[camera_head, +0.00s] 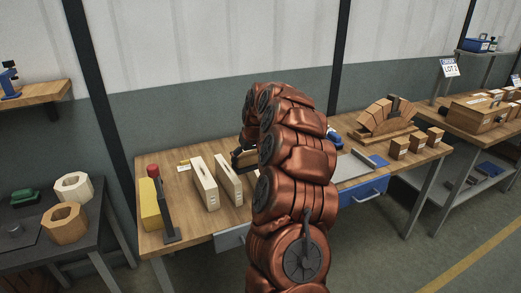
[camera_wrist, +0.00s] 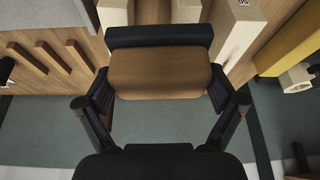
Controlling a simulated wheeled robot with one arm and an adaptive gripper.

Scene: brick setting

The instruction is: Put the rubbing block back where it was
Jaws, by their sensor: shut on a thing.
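The rubbing block (camera_wrist: 160,76), a brown block with a black strip along its far edge, is between the fingers of my gripper (camera_wrist: 160,92) in the wrist view. One dark finger is on each side of it, and my gripper is shut on it. In the head view my copper-coloured arm hides most of the gripper. A dark and brown part, which I take to be the gripper end with the block (camera_head: 243,158), shows left of the arm above the wooden workbench (camera_head: 185,232). I cannot tell the block's height over the bench.
Two pale slotted wooden pieces (camera_head: 203,183) stand on the bench left of my arm. A yellow block (camera_head: 150,204) and a red-topped dark tool (camera_head: 162,205) are at its left end. To the right are a grey plate (camera_head: 352,164), an arch of wooden bricks (camera_head: 381,113) and small boxes.

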